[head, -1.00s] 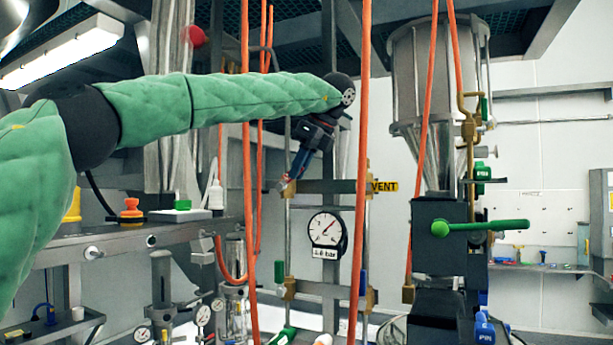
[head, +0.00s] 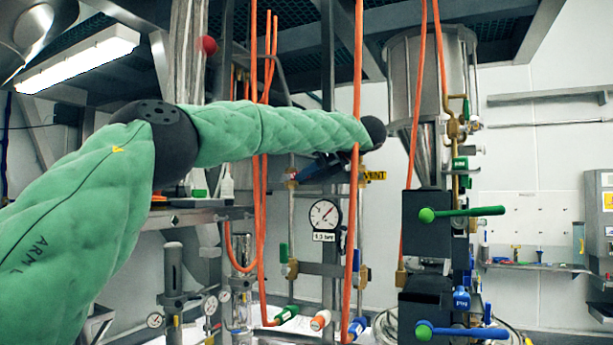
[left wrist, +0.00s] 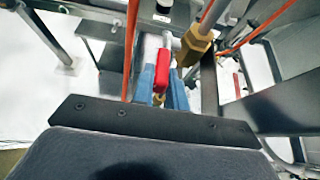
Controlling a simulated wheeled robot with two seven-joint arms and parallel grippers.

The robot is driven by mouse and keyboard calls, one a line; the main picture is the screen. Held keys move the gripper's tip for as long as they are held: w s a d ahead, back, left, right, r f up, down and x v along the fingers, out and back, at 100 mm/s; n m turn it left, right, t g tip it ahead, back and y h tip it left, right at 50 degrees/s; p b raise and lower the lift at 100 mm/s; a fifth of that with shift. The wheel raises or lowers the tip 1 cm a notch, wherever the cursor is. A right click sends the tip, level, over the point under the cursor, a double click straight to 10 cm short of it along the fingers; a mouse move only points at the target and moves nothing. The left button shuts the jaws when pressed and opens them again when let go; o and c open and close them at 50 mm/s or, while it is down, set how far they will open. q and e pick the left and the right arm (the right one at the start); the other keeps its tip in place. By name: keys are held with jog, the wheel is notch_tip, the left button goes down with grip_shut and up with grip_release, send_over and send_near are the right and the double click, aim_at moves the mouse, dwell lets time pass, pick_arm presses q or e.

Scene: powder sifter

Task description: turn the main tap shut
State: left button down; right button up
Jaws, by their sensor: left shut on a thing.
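The tap's red lever (left wrist: 161,68) shows in the left wrist view between the two blue fingers of my left gripper (left wrist: 162,88), which is shut on it. A small brass part shows just below the lever, between the fingers. In the head view, my left gripper (head: 306,173) is at the far end of my green arm, above the dial gauge, with its fingers pointing left. My arm's end and an orange hose partly hide it, and the tap body is hard to make out there. My right gripper is not in view.
Orange hoses (head: 357,100) hang close to my left wrist. The metal hopper (head: 425,85) and a green-handled valve (head: 460,212) stand further right.

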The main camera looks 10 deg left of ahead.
pick_arm(q)
jog(key=shift+d+f, duration=0.1)
jog(key=shift+f, duration=0.15)
jog(key=c, duration=1.4)
grip_release()
jog(key=shift+r, duration=0.1)
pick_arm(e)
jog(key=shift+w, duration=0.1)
